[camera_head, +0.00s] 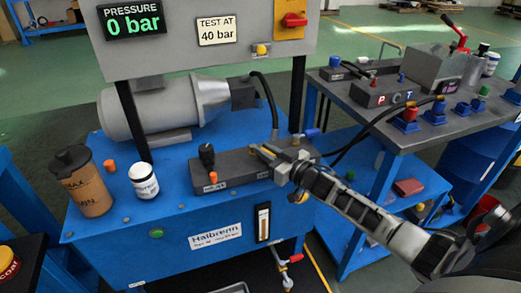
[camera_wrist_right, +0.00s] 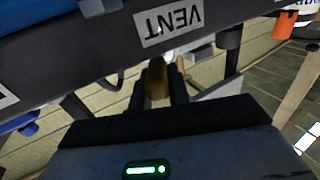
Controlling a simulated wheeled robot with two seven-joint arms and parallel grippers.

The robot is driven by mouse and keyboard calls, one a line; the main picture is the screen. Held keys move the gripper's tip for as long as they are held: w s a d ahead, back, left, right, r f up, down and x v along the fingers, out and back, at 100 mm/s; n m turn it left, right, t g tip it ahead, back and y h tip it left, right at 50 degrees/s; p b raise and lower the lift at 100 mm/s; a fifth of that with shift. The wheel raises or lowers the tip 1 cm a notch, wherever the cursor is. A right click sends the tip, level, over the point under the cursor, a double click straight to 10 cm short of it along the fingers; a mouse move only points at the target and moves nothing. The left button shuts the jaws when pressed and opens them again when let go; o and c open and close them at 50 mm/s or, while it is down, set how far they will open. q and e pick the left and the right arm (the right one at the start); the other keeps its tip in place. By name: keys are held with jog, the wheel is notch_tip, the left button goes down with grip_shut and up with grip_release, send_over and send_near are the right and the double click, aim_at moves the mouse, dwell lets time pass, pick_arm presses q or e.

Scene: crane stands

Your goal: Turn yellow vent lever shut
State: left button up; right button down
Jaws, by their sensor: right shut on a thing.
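The yellow vent lever (camera_head: 264,150) is on the dark valve block (camera_head: 237,172) on top of the blue power unit. My right gripper (camera_head: 271,153) reaches it from the right and is shut on it. In the right wrist view the lever (camera_wrist_right: 157,80) shows as a dull yellow piece between the two dark fingers (camera_wrist_right: 157,92). A VENT label (camera_wrist_right: 168,22) on the block is upside down in that view. The lever's base is largely hidden by the gripper. My left gripper is not in view.
A black-knobbed lever (camera_head: 207,156) stands on the block's left end. A white jar (camera_head: 144,181) and a brown canister (camera_head: 83,182) stand further left. The panel's pressure display (camera_head: 132,22) reads 0 bar. A grey bench (camera_head: 362,118) with fittings is at right.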

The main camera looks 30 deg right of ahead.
jog(key=shift+w+d+n+g+y+b, duration=0.1)
jog(key=shift+d+n+g+y+b, duration=0.2)
jog(key=shift+n+y+b, duration=0.45)
jog(key=shift+w+d+n+g+y+b, duration=0.1)
jog(key=shift+d+n+g+y, duration=0.35)
jog(key=shift+y, duration=0.7)
jog(key=shift+a, duration=0.15)
jog(key=c, duration=1.3)
grip_release()
jog(key=p+v, duration=0.2)
jog(key=v, duration=1.4)
jog(key=shift+f+p, duration=0.15)
jog(key=shift+p, duration=0.15)
jog(key=shift+c, duration=0.4)
